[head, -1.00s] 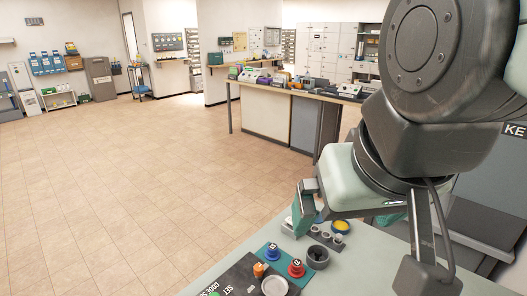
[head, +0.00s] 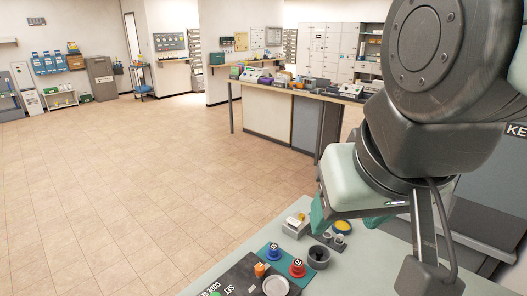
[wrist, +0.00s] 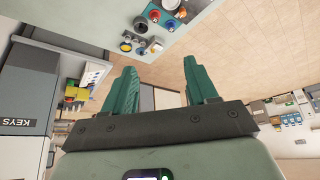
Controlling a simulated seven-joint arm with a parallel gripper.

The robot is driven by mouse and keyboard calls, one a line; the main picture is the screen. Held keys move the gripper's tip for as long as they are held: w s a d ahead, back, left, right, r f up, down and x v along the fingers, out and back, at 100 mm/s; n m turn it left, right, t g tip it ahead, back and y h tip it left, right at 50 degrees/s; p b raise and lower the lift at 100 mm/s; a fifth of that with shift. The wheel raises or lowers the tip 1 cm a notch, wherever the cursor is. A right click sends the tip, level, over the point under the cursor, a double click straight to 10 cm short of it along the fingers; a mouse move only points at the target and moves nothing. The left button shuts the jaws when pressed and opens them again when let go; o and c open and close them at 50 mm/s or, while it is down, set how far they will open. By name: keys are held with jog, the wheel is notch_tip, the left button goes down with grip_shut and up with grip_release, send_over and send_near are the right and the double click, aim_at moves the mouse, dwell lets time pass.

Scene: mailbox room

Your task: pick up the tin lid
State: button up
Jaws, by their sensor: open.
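A round pale grey disc (head: 275,286), possibly the tin lid, lies on the counter at the bottom edge of the head view. A round yellow piece (head: 343,227) also lies on the counter, close to my gripper; it shows in the wrist view (wrist: 126,47). I cannot tell for certain which is the tin lid. My gripper (wrist: 158,68) is open and empty, with its two green fingers well apart. In the head view it is above the counter's far part, partly hidden by its own palm.
On the counter (head: 375,262) are a blue button (head: 273,252), a red button (head: 297,268), a dark cup (head: 318,256) and a small white box (head: 296,224). A dark panel lies at the near left. The floor beyond is clear.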

jog(key=shift+c, duration=0.2)
jog(key=w+d+f+n+g, duration=0.1)
jog(key=w+d+f, duration=0.1)
jog(key=w, duration=0.9)
jog(key=w+d+f+n, duration=0.1)
jog(key=w+d+f, duration=0.1)
jog(key=w, duration=0.8)
jog(key=w+d+f+n+g, duration=0.1)
jog(key=w+f, duration=0.1)
jog(key=w, duration=0.9)
jog(key=shift+n+y, duration=0.6)
jog(key=shift+y, duration=0.3)
jog(key=w+d+f, duration=0.3)
jog(key=w+f, duration=0.2)
jog(key=f, duration=0.5)
jog(key=w+d+f, duration=0.4)
jog(key=w+f, duration=0.2)
jog(key=f, duration=0.5)
jog(key=w+d+f, duration=0.3)
jog(key=w+f, duration=0.3)
jog(key=f, duration=0.4)
jog(key=shift+d+f, duration=0.25)
jog(key=shift+x, duration=2.9)
